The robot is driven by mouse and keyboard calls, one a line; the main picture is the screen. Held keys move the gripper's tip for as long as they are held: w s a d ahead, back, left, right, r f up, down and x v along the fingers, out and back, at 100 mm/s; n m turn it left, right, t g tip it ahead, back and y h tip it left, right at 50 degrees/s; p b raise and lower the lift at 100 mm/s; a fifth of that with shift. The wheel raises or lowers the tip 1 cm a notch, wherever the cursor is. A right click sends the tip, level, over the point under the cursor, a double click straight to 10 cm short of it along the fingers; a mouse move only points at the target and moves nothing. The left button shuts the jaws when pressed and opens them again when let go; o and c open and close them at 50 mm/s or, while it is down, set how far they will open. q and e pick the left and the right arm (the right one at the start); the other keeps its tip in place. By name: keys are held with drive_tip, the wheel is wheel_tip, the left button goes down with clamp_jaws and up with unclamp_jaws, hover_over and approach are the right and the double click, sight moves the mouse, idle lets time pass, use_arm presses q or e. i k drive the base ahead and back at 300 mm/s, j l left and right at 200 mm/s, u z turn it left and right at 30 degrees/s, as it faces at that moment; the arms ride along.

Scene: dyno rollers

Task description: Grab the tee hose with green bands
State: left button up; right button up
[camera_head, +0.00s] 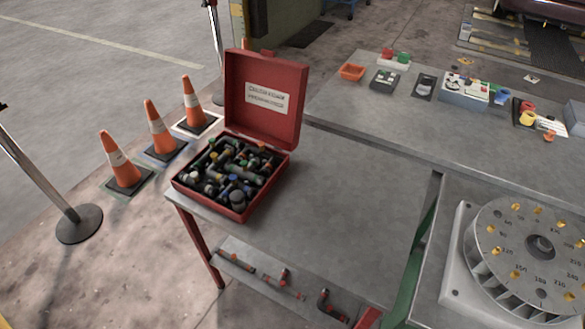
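An open red case (209,206) stands on the grey table at the left, its lid raised at the back with a white label on it. It is filled with a jumble of black hose pieces (232,172) with coloured bands and ends, some green, yellow, blue and orange. Small green marks show at several places among them. The pieces overlap and are too small to tell which one is a tee with green bands. Neither of my grippers is in view.
The grey table (330,200) is clear right of the case. A lower shelf (255,273) holds hose pieces with red bands. A round numbered dial (510,242) stands at right. Small bins and devices sit on the back table (460,130). Orange cones (120,163) stand on the floor at left.

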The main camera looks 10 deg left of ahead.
sight(246, 173)
drive_tip(key=j+z, duration=0.3)
drive_tip(key=z, duration=0.15)
drive_tip(key=i+j+z, duration=0.1)
drive_tip(key=j+z, duration=0.6)
drive_tip(key=z, duration=0.25)
drive_tip(key=k+j+z, duration=0.15)
drive_tip(key=j+z, duration=0.15)
drive_tip(key=z, duration=0.15)
